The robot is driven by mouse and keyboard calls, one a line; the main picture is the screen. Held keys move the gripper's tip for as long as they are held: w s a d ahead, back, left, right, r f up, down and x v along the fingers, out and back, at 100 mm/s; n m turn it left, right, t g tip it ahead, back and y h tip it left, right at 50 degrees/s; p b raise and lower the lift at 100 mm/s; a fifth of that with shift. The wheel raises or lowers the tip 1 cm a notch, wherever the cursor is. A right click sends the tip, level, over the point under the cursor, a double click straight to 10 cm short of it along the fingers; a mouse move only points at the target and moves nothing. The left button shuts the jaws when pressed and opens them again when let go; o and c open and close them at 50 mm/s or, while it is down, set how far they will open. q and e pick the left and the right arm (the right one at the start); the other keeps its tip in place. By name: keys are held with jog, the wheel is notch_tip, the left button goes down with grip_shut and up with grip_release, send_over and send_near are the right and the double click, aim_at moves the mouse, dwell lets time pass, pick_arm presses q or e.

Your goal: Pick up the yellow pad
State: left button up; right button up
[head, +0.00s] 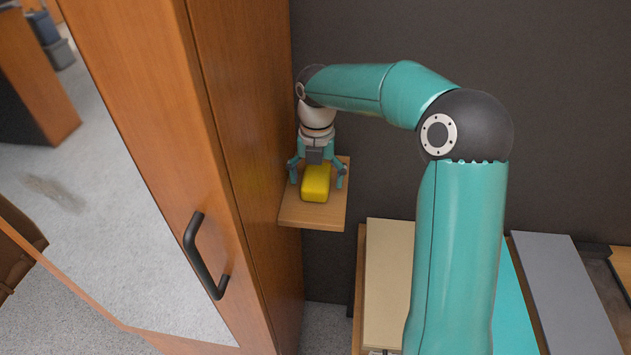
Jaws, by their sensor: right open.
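The yellow pad (315,184) lies on a small wooden wall shelf (312,216) beside the wooden cabinet. It is a thick, rounded yellow block. My right gripper (317,182) is open at the shelf, with its fingers on the left and right sides of the pad. Its palm is over the far end of the pad. I cannot tell whether the fingers touch it. My left gripper is not in view.
A tall wooden cabinet (245,150) with a mirror-like front panel and a black handle (205,256) stands close on the left of the shelf. A dark wall (545,120) is behind. Beige (388,270) and grey (565,290) boards lie at the lower right.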

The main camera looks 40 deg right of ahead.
aim_at(316, 175)
jog(key=c, duration=1.2)
jog(key=shift+r, duration=0.1)
jog(key=shift+c, duration=0.2)
jog(key=shift+r, duration=0.85)
notch_tip(316, 175, up, 18)
jog(key=p, duration=0.3)
jog(key=shift+r, duration=0.1)
jog(key=o, duration=0.6)
jog(key=c, duration=0.5)
jog(key=shift+o, duration=0.2)
